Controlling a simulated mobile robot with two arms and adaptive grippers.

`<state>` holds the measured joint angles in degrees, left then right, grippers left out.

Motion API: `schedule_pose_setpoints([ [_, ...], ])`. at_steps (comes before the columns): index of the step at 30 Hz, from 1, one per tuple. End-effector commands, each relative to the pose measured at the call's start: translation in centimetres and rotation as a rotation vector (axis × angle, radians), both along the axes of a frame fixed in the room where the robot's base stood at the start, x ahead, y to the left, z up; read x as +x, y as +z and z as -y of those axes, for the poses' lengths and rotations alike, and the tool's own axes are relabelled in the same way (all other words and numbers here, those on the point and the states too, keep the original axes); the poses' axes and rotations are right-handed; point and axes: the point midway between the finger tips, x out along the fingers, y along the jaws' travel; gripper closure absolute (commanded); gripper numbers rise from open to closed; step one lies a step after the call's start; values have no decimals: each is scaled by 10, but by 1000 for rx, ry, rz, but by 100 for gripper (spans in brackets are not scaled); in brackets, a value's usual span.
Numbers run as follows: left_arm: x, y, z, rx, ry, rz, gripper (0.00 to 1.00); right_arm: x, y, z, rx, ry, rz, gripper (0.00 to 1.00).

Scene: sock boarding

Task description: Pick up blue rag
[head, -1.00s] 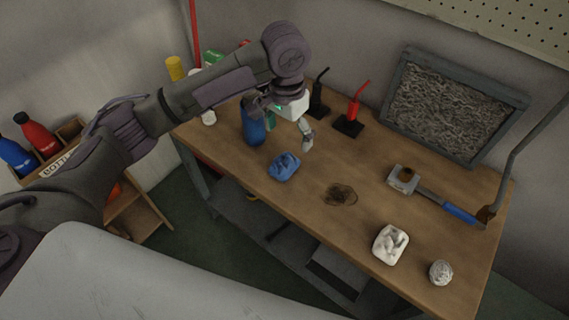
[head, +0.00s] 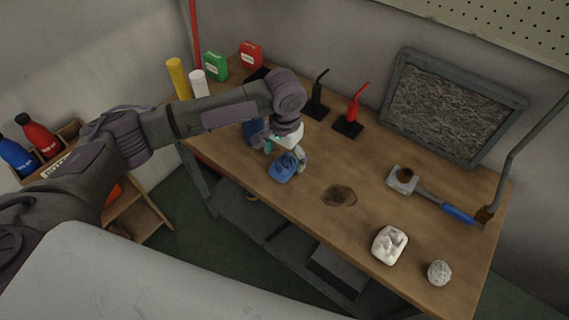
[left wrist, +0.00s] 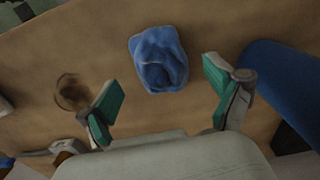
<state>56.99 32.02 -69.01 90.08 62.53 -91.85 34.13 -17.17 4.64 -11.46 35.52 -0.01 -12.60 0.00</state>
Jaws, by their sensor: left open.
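The blue rag (head: 283,167) lies crumpled on the wooden table near its front edge, left of the dark stain. My left gripper (head: 288,156) is just above and behind it in the head view and covers part of it. In the left wrist view the rag (left wrist: 159,58) lies beyond the gap between the green-padded fingers of my left gripper (left wrist: 163,97). The fingers are open and apart, with nothing between them. My right gripper is in neither view.
A blue bottle (head: 252,131) stands close behind the rag, partly hidden by my gripper; it also shows in the left wrist view (left wrist: 278,85). A white rag (head: 389,245) and a grey ball (head: 439,272) lie at the right. The table around the stain (head: 338,195) is clear.

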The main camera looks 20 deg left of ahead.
Motion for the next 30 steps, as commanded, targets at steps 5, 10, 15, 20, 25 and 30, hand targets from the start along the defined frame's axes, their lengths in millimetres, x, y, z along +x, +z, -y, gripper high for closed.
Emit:
schedule_pose_setpoints([
  [5, 0, -20, 0, 1, -1, 1, 9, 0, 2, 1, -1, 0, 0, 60],
  [10, 0, -23, 0, 0, -1, 2, 9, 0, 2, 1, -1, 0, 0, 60],
  [15, 0, -23, 0, 1, -1, 1, 20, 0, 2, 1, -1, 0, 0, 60],
  [20, 0, -22, 0, 1, -1, 1, 47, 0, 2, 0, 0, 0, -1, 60],
  [25, 0, -22, 0, 0, -1, 2, 73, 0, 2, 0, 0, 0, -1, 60],
  [30, 0, -22, 0, 0, -1, 2, 73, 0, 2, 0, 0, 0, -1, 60],
])
